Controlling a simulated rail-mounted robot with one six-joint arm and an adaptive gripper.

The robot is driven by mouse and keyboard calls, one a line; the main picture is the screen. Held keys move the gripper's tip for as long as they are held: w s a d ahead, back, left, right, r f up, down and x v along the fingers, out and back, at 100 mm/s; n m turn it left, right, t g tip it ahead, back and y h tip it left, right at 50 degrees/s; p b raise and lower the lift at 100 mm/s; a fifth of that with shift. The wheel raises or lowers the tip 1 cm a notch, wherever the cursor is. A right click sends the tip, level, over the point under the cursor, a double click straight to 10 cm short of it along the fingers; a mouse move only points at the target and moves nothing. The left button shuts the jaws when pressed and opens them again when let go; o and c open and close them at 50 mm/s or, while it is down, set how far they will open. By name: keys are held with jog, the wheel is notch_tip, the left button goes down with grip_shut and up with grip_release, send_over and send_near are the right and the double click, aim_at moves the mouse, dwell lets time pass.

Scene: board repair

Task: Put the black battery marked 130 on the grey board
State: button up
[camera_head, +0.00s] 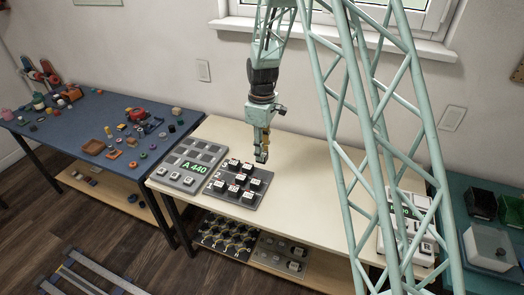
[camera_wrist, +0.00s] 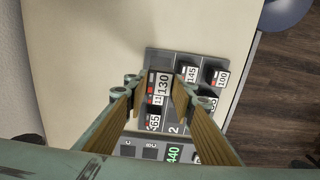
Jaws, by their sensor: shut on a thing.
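My gripper (camera_head: 261,151) is shut on the black battery marked 130 (camera_wrist: 162,84), which shows between the fingertips in the wrist view. In the head view the fingertips and the dark battery (camera_head: 261,157) are at the far right corner of the dark grey board (camera_head: 223,191). I cannot tell whether the battery is clear of that board. Several other black batteries with white labels stand on it, among them ones marked 145 (camera_wrist: 190,74), 100 (camera_wrist: 221,78) and 65 (camera_wrist: 153,121). A lighter grey board (camera_head: 178,155) with a green A 440 display lies to its left.
The cream table (camera_head: 300,165) is clear to the right of the boards. Pale boards (camera_head: 392,242) lie at its right end, partly behind my green lattice. A lower shelf holds more boards (camera_head: 225,235). A blue table (camera_head: 90,160) with small objects stands at left.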

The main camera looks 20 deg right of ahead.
jog(key=shift+f+b, duration=1.85)
jog(key=shift+f, duration=2.25)
jog(key=shift+f, duration=0.5)
jog(key=o, duration=1)
jog(key=shift+c, duration=0.2)
jog(key=shift+r, duration=0.2)
notch_tip(320, 180, up, 10)
jog(key=shift+r, duration=0.85)
